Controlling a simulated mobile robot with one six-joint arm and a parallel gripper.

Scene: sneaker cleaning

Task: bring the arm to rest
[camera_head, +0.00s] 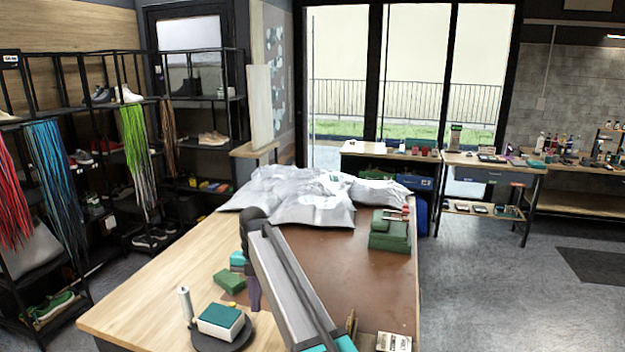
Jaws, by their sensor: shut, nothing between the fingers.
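My arm (283,270) rises from the bottom edge, a long grey link leaning up and left over the worktable (160,285). It ends at a dark joint (255,216), from which a short dark part drops beside the link. I cannot make out my gripper's fingers; they are hidden or outside the picture. A narrow purple piece shows just left of the link, and I cannot tell what it belongs to. No held thing is visible.
Silver-grey bags (300,195) cover the table's far end. Green boxes (389,232) stand right of my arm. A teal-and-white box (220,320) on a dark round plate and a white bottle (186,304) stand left. Shoe shelves line the left; floor is clear right.

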